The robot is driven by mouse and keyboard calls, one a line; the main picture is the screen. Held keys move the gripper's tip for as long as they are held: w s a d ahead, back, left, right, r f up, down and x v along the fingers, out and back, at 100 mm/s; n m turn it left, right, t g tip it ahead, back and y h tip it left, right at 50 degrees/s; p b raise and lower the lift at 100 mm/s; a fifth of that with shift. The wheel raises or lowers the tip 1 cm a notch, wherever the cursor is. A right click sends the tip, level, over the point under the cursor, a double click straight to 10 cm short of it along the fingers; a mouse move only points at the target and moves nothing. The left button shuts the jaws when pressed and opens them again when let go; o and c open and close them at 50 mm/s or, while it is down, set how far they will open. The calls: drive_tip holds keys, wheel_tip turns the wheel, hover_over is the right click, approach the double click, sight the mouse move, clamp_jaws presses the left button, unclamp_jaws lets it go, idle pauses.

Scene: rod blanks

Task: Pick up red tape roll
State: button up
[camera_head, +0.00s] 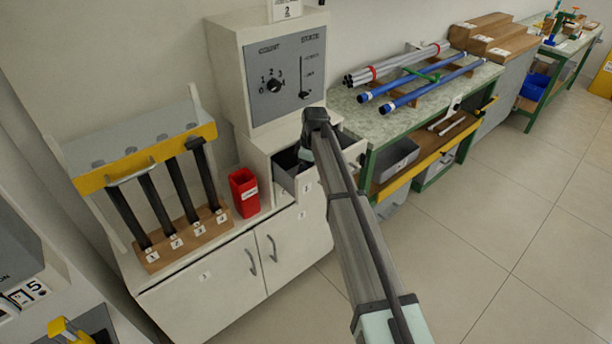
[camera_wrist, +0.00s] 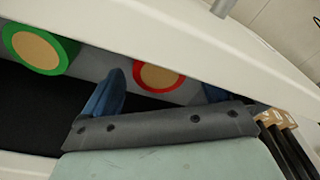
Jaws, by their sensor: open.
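The red tape roll (camera_wrist: 158,76) shows in the wrist view inside the open drawer (camera_head: 349,151). It has a red rim and a tan face; its upper edge is cut off by the white drawer edge. My gripper (camera_wrist: 162,88) is open, with one blue finger left of the red roll and the other to its right, partly behind the drawer edge. I cannot tell whether the fingers touch the roll. In the head view my arm reaches down to the drawer, and the roll is not visible there.
A green tape roll (camera_wrist: 38,48) lies left of the red one in the drawer. The white drawer edge (camera_wrist: 170,40) runs close to my fingers. A control box (camera_head: 285,75) stands above the drawer, and a red bin (camera_head: 243,193) stands to its left.

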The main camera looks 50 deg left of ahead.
drive_tip(key=c, duration=1.1)
